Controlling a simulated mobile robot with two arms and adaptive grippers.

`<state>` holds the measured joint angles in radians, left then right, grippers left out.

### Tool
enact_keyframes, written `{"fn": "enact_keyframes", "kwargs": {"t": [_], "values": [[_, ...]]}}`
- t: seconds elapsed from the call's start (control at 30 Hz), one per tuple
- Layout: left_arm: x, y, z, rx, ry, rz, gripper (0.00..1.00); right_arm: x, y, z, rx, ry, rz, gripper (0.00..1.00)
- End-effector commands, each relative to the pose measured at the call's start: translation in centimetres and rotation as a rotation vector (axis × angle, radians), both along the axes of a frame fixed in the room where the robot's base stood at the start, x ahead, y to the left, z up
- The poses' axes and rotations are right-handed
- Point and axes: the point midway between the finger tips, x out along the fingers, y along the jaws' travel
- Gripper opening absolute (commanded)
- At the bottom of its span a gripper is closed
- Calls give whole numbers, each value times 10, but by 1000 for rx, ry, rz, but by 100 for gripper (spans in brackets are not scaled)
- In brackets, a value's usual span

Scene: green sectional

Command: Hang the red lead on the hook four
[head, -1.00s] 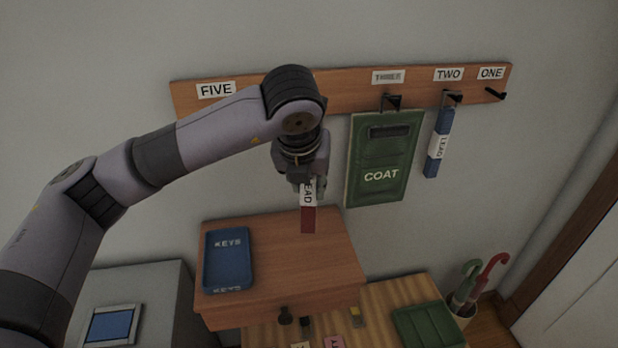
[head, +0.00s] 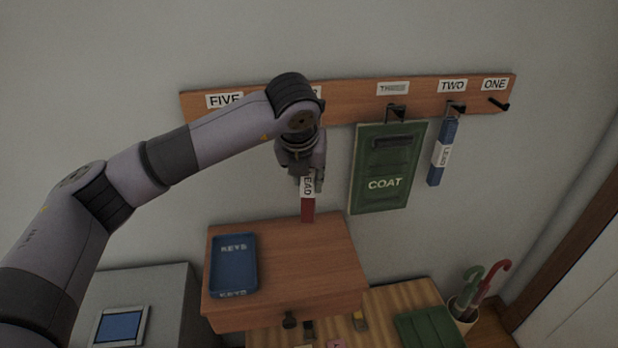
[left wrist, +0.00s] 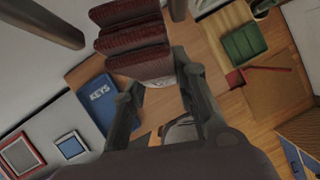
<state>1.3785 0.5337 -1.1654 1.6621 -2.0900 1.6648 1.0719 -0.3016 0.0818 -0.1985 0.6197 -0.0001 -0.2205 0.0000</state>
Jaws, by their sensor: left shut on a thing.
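The red lead (head: 308,208), with a white LEAD label, hangs down from my left gripper (head: 306,180), which is shut on it above the wooden cabinet. In the left wrist view the lead (left wrist: 135,40) shows as red strips at the fingers (left wrist: 160,90). The hook rail (head: 350,98) runs along the wall behind my arm. The labels FIVE, TWO and ONE are readable, and THREE is faint. The label between FIVE and THREE is mostly covered by my left wrist, and hook four is hidden there. My right gripper is not in view.
A green COAT panel (head: 388,183) hangs from hook three and a blue lead (head: 437,172) from hook two. Hook one (head: 498,104) is bare. The wooden cabinet (head: 310,262) holds a blue KEYS tray (head: 233,265). An umbrella stand (head: 463,309) is at the lower right.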

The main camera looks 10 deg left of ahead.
Motion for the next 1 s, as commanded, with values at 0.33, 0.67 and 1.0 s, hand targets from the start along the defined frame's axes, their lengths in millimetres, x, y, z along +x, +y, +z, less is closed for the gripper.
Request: {"fn": "enact_keyframes", "kwargs": {"t": [0.33,0.67,1.0], "values": [[19,8,-1,1,0,0,2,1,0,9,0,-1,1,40],[36,15,-11,1,-1,0,2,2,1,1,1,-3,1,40],[41,17,-15,1,-2,-1,2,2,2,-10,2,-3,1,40]]}}
